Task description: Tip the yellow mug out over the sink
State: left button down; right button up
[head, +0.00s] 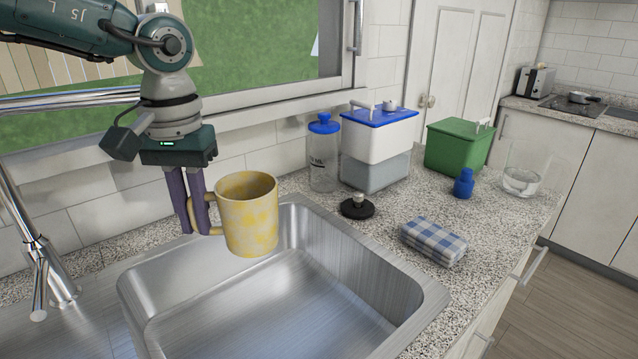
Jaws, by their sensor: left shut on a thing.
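The yellow mug (250,219) has a mottled surface and hangs upright in the air over the back left of the steel sink (270,300). My left gripper (199,229) points down and is shut on the mug's handle, at the mug's left side. The mug's opening faces up; I cannot tell what is inside it. The sink basin below looks empty. My right gripper is not in view.
A chrome faucet (45,270) stands left of the sink. On the counter to the right are a black sink plug (357,209), a checkered cloth (433,241), a blue-lidded bottle (323,160), a blue-and-white container (377,150), a green box (458,147), a small blue bottle (464,184) and a glass (521,179).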

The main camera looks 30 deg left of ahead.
aim_at(236, 215)
pick_arm(q)
jog(key=p, duration=0.1)
jog(key=y+p, duration=0.1)
jog(key=p, duration=0.1)
jog(key=shift+s+d+r+t+y, duration=0.1)
jog(key=shift+d+r+t+y, duration=0.2)
jog(key=shift+r+t, duration=0.1)
jog(key=d+t+y+b, duration=0.1)
jog(key=t+y+b, duration=0.1)
jog(key=y, duration=0.4)
jog(key=s+d+f+t+y+b, duration=0.1)
jog(key=d+t+y+b, duration=0.1)
jog(key=y, duration=0.3)
jog(key=s+d+f+t+y+b, duration=0.1)
jog(key=t+y+b, duration=0.2)
jog(key=y, duration=0.3)
jog(key=shift+d+f+y+b, duration=0.1)
jog(key=shift+d+y+b, duration=0.2)
jog(key=shift+b, duration=0.45)
jog(key=shift+w, duration=0.1)
dwell(0.7)
